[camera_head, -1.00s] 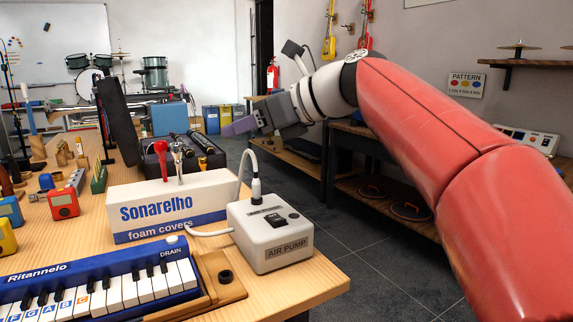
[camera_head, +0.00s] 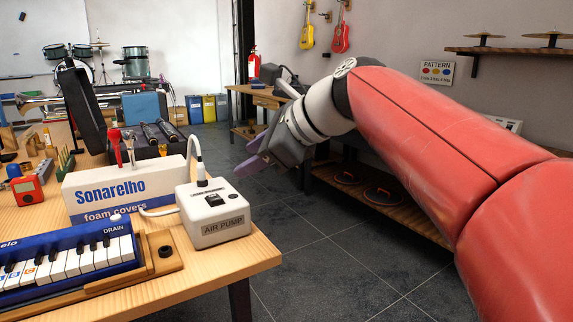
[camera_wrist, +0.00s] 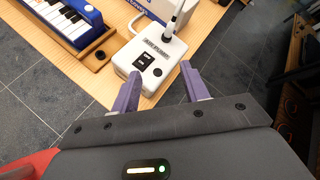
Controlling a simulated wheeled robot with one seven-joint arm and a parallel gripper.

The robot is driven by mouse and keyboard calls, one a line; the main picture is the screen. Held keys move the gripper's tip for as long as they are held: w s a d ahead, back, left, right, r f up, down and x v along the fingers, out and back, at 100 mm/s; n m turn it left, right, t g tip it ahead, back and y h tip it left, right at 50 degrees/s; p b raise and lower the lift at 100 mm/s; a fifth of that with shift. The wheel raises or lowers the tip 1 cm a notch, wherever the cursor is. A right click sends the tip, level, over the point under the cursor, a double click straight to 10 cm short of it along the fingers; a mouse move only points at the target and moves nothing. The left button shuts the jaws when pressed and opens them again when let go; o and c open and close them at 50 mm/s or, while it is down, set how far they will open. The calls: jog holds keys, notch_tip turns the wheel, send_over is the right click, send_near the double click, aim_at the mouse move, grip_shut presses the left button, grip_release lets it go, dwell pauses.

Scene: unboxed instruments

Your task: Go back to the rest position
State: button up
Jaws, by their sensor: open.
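My gripper (camera_head: 254,154) is held in the air to the right of the wooden table in the head view, with its purple fingers pointing left. In the wrist view my gripper (camera_wrist: 158,88) shows two purple fingers spread apart with nothing between them. The white air pump (camera_head: 213,213) stands on the table's right corner, below and left of the gripper, and it also shows beyond the fingers in the wrist view (camera_wrist: 150,62). The gripper is apart from it.
The table (camera_head: 235,258) also bears a blue keyboard (camera_head: 70,262), a foam covers box (camera_head: 125,190) and an open black case (camera_head: 160,150). A wall bench (camera_head: 400,208) stands behind my arm. The dark tiled floor (camera_head: 340,270) between is clear.

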jog(key=s+d+f+n+h+p, duration=0.1)
jog(key=s+d+f+n+h, duration=0.3)
jog(key=s+d+f+n, duration=0.5)
jog(key=s+d+f+n+h, duration=0.5)
jog(key=s+d+f+n, duration=0.4)
jog(key=f, duration=0.7)
jog(key=s+d, duration=0.1)
jog(key=d, duration=0.1)
jog(key=shift+s+d+f+h+p, duration=0.15)
jog(key=shift+s+d+h+p, duration=0.15)
jog(key=shift+d+p, duration=0.1)
jog(key=shift+c, duration=0.7)
jog(key=shift+a+n, duration=0.15)
jog(key=shift+n, duration=0.15)
jog(key=shift+c, duration=0.3)
